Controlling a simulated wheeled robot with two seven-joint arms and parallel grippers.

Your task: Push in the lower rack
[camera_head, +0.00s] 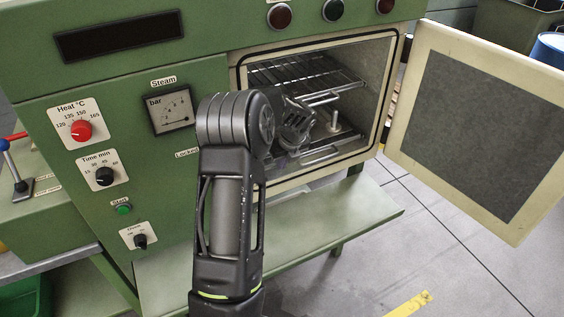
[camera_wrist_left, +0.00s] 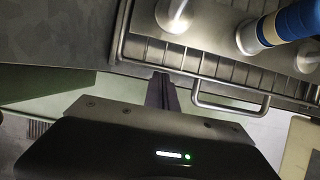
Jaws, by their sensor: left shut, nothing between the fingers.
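The lower rack (camera_head: 322,154) is a metal wire rack low inside the open oven chamber, with a looped handle at its front. In the left wrist view the rack (camera_wrist_left: 148,50) and its handle (camera_wrist_left: 232,106) show close up, with metal-based pieces on it. My left gripper (camera_head: 296,128) is at the chamber opening, partly behind my own arm. It is shut and empty. In the left wrist view its fingertips (camera_wrist_left: 163,78) are close to the rack's front rail, left of the handle. I cannot tell whether they touch. My right gripper is in neither view.
The upper rack (camera_head: 300,72) is above, inside the chamber. The oven door (camera_head: 480,125) stands wide open at the right. A green shelf (camera_head: 345,220) juts out below the opening. The control panel with dials (camera_head: 82,130) is at the left. Floor at the lower right is clear.

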